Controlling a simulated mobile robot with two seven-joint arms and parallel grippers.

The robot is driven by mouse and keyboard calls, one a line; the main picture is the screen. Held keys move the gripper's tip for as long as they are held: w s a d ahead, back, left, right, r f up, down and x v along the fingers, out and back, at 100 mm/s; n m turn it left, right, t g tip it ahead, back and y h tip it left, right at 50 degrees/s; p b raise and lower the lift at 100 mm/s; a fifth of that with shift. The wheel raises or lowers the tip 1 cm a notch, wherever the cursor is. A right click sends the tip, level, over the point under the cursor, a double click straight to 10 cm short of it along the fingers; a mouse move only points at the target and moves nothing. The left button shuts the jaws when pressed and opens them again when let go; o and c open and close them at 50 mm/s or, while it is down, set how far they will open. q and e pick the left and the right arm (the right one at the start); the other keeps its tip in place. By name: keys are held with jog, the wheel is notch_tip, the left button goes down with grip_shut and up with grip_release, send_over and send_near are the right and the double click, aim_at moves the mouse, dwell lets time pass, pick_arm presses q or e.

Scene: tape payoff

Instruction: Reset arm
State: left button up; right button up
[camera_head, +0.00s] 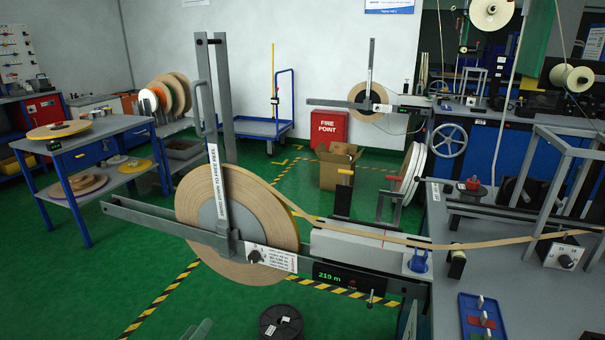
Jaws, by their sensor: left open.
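A tape payoff stands in the middle of the view, with a large tan tape reel (258,205) on a grey horizontal bar (150,222). A flat grey arm (218,190) with a printed label stands upright in front of the reel, and a loop handle (203,112) sits near its upper part. The tan tape runs from the reel to the right over the bench. My left gripper (197,330) shows only as grey fingertips at the bottom edge, open, below and left of the reel and apart from it. The rest of it is cut off. My right gripper is out of view.
A display reading 219 m (340,278) sits right of the reel. A grey bench (470,255) with a metal frame fills the right. A black spool (281,322) is at the bottom. A blue-legged table (95,130) stands left. Green floor (130,270) is open left of the payoff.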

pick_arm(q)
jog(key=s+f+m+g+y+p, duration=0.2)
jog(key=s+p, duration=0.4)
jog(key=s, duration=1.3)
jog(key=s+d+f+m+g+y+p, duration=0.1)
jog(key=s+f+m+g+p, duration=0.4)
jog(key=s, duration=1.4)
jog(key=shift+s+f+g+y+p, duration=0.3)
jog(key=shift+f+g+y+p, duration=0.3)
jog(key=shift+f, duration=0.15)
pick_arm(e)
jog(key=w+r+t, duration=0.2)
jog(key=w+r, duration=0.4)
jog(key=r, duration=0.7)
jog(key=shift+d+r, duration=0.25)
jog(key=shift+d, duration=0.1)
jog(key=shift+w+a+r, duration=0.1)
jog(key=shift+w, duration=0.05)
pick_arm(q)
jog(key=shift+c, duration=0.5)
